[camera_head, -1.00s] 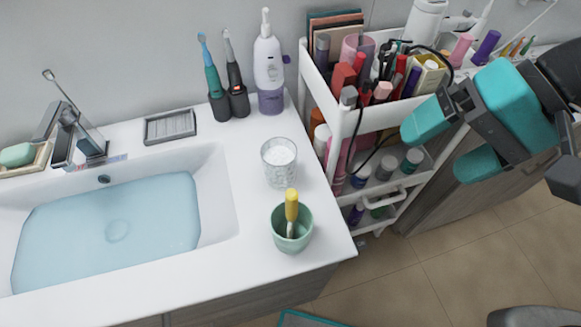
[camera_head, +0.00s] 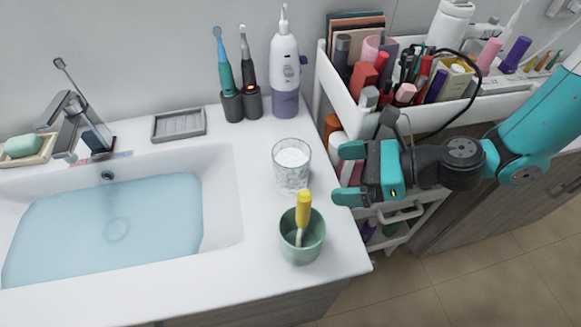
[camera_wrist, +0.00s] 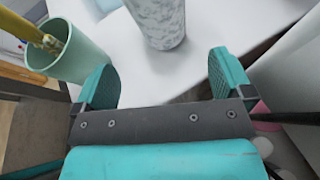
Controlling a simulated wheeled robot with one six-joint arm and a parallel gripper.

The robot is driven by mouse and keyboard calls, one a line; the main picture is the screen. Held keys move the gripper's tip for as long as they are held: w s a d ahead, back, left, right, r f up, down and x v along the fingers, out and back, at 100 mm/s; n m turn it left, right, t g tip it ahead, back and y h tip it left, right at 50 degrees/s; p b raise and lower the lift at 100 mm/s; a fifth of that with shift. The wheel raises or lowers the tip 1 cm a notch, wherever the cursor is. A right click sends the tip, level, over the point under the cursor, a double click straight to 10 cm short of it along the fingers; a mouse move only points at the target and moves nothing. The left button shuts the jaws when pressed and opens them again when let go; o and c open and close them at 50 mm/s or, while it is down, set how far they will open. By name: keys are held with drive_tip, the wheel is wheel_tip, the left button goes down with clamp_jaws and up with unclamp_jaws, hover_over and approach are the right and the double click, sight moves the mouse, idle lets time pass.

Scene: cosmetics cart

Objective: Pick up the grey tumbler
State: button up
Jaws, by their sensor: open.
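The grey tumbler (camera_head: 291,177) stands upright on the white counter, right of the sink. It is a patterned, see-through grey tumbler with something white in its top. In the wrist view the lower part of the tumbler (camera_wrist: 158,18) shows beyond the fingers, roughly between them. My gripper (camera_head: 346,174) is open and empty. It is to the right of the tumbler, near the counter's right edge, with its fingers pointing toward the tumbler and a gap between them. The two teal fingers (camera_wrist: 168,84) stand wide apart in the wrist view. The tumbler's rim is out of the wrist view.
A green cup (camera_head: 303,250) with a yellow-handled item stands just in front of the tumbler. Electric toothbrushes (camera_head: 232,104) and a white-and-purple bottle (camera_head: 285,70) stand behind. A filled sink (camera_head: 115,230) is left. A loaded white cart (camera_head: 335,88) stands right, behind my gripper.

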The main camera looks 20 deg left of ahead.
sight(300, 174)
drive_tip(key=x, duration=0.4)
drive_tip(key=shift+s+a+f+p, duration=0.1)
drive_tip(key=shift+a+p, duration=0.15)
drive_tip(key=shift+p, duration=0.1)
drive_tip(key=p+x, duration=0.1)
drive_tip(key=x, duration=0.3)
drive_tip(key=shift+a+p, duration=0.3)
drive_tip(key=shift+p, duration=0.05)
drive_tip(key=shift+a, duration=0.35)
drive_tip(key=shift+f, duration=0.1)
drive_tip(key=shift+c, duration=0.2)
drive_tip(key=c, duration=1.1)
